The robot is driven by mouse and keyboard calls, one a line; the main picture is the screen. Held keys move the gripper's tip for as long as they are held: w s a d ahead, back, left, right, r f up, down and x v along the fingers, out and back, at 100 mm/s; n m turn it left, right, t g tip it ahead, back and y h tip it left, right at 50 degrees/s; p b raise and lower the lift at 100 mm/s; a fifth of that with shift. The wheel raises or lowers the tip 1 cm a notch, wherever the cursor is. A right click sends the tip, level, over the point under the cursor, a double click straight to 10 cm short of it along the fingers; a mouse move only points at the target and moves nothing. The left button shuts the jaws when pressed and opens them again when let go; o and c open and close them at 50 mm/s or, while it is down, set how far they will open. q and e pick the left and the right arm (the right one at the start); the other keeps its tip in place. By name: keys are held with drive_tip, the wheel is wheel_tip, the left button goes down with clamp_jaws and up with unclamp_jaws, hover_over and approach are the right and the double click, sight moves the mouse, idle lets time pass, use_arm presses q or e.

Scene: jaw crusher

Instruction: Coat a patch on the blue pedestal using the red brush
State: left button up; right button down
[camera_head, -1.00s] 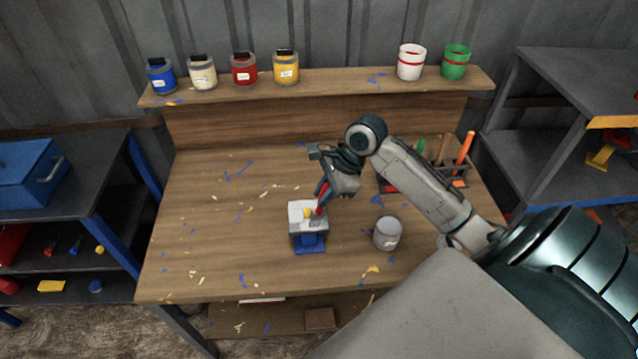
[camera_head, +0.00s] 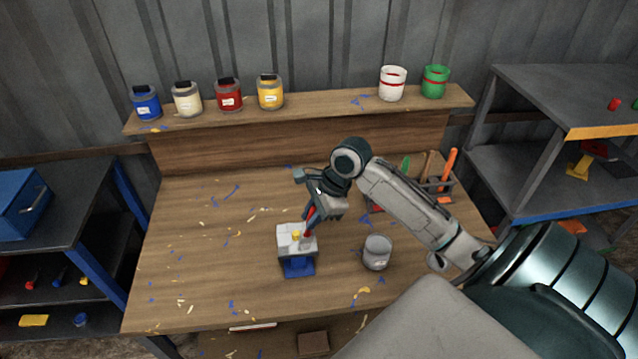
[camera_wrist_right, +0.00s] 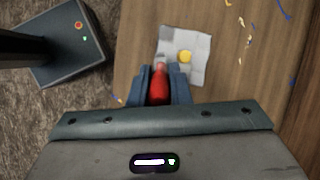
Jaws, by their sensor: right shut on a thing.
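The blue pedestal (camera_head: 298,267) stands on the wooden bench and carries a pale grey block (camera_head: 285,243). A small yellow spot (camera_head: 296,235) is on the block's top; it also shows in the right wrist view (camera_wrist_right: 184,57). My right gripper (camera_head: 314,209) is shut on the red brush (camera_head: 310,215), just above the block. In the right wrist view the red brush (camera_wrist_right: 159,90) sits between the fingers, its pale end over the block top (camera_wrist_right: 200,45), left of the yellow spot. I cannot tell whether it touches. My left gripper is not in view.
A grey pot (camera_head: 377,254) stands right of the pedestal. A tool rack (camera_head: 440,192) is behind my right arm. Paint jars (camera_head: 229,98) and two buckets (camera_head: 434,82) line the back shelf. The bench's left half is clear except for paint flecks.

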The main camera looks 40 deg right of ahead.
drive_tip(key=w+a, duration=0.3)
drive_tip(key=a, duration=0.2)
drive_tip(key=shift+w+a, duration=0.3)
drive_tip(key=shift+a, duration=0.1)
idle(0.4)
drive_tip(key=shift+d, duration=0.1)
drive_tip(key=shift+r, duration=2.5)
